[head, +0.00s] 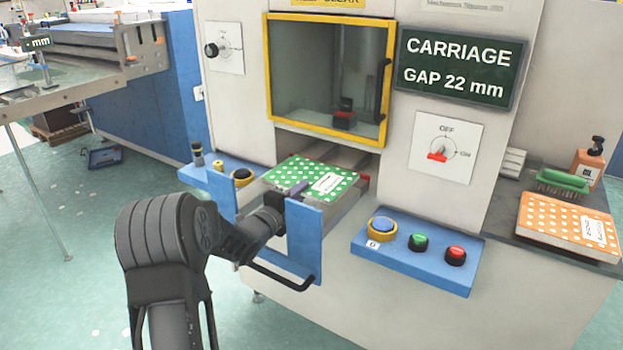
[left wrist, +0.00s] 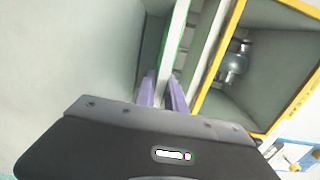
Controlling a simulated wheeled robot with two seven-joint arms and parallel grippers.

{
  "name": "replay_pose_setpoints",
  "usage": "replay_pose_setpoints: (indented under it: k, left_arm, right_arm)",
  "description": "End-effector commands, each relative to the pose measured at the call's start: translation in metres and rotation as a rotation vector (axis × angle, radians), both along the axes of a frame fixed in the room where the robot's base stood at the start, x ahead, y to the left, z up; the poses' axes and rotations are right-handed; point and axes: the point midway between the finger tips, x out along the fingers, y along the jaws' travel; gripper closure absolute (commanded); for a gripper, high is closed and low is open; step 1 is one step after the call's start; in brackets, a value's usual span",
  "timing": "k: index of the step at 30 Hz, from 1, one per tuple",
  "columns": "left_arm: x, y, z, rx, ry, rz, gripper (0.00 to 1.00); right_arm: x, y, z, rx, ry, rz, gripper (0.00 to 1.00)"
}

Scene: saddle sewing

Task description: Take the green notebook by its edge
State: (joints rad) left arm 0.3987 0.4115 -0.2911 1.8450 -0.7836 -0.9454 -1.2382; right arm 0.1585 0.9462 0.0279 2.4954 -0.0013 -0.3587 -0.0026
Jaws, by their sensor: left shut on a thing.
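The green notebook (head: 312,178) with white dots and a white label lies on the machine's carriage below the yellow-framed window. My left gripper (head: 298,190) reaches its near edge from the front. In the left wrist view, the purple fingers of my left gripper (left wrist: 163,92) are shut on the notebook's edge, and the notebook (left wrist: 178,45) shows edge-on as a thin pale strip with a green line. My right gripper is not in view.
Blue brackets (head: 304,240) with a black handle stand at the carriage front. A blue button panel (head: 400,262) is to the right. A sign reads "CARRIAGE GAP 22 mm".

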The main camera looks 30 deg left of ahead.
Motion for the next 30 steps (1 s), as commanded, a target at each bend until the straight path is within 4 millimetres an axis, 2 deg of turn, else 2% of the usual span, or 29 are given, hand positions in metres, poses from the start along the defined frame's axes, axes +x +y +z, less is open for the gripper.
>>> replay_pose_setpoints:
  k: [21,30]
  left_arm:
    - [0.000,0.000,0.002,0.001,-0.003,0.000,1.00]
    - [-0.002,0.001,0.014,-0.001,-0.004,0.001,1.00]
  right_arm:
    - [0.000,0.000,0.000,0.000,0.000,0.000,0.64]
    - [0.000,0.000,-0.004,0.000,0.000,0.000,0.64]
